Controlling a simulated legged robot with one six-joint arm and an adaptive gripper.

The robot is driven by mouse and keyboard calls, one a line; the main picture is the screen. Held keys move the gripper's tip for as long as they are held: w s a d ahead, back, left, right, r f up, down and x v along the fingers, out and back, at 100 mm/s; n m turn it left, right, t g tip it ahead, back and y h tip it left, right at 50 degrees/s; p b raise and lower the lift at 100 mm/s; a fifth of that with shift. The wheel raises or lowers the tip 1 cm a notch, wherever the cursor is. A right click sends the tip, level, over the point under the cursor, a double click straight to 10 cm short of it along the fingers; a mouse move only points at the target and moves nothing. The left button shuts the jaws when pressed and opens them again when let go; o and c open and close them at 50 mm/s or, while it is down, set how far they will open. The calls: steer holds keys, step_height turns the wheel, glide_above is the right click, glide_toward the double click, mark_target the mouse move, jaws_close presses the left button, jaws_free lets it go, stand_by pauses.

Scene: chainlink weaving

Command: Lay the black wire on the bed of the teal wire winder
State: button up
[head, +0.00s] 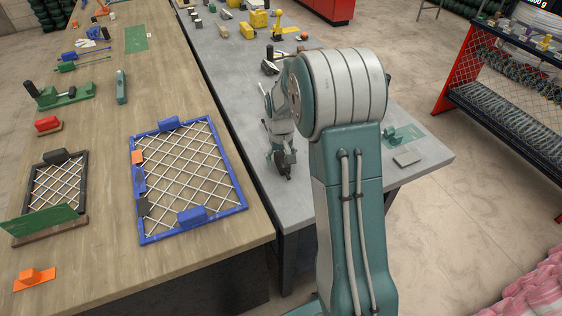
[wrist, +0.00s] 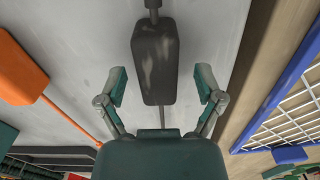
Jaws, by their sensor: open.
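The black wire (wrist: 155,62) shows in the wrist view as a worn dark block with a thin rod, lying on the grey table. My gripper (wrist: 161,85) is open, with one finger on each side of the block and gaps between. In the head view my gripper (head: 281,160) is low over the grey table's near left part, with a dark piece below it. A teal fixture (head: 400,134) stands on the grey table to the right. A green device with a black handle (head: 65,95) is on the wooden table. I cannot tell which is the winder.
An orange-handled rod (wrist: 62,110) lies beside the black wire. A blue-framed mesh (head: 190,180) and a smaller dark-framed mesh (head: 57,185) lie on the wooden table (head: 150,275). A grey block (head: 407,158) is near the teal fixture. My arm hides part of the grey table.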

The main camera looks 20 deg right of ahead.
steer(key=shift+f, duration=0.55)
steer(key=shift+d, duration=0.1)
jaws_close()
steer(key=shift+r, duration=0.1)
